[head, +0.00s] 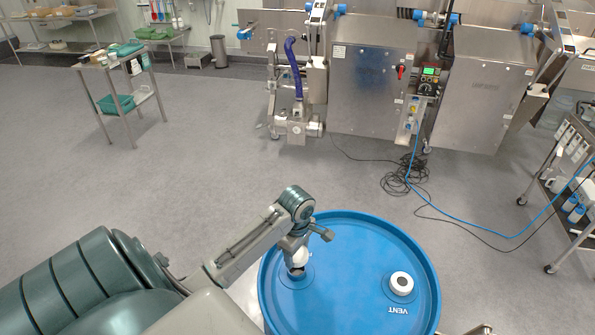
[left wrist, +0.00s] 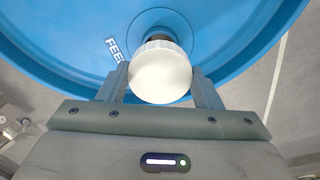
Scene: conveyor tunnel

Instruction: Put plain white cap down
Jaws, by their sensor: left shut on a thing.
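My left gripper (head: 299,257) is shut on a plain white cap (left wrist: 160,72). The cap also shows in the head view (head: 301,256), partly covered by the gripper. It is over the blue drum's top (head: 345,245), at the left opening (head: 297,272), which looks dark. In the left wrist view a dark neck shows just behind the cap, beside partly hidden lettering that begins "FEE". I cannot tell whether the cap touches the neck. My right gripper is not clearly seen.
The drum's raised rim (head: 437,290) surrounds its top. Steel machines (head: 372,85) stand across the floor, with loose cables (head: 404,180) before them. A cart with bottles (head: 572,205) is at the right, and a small steel table (head: 120,95) at the back left.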

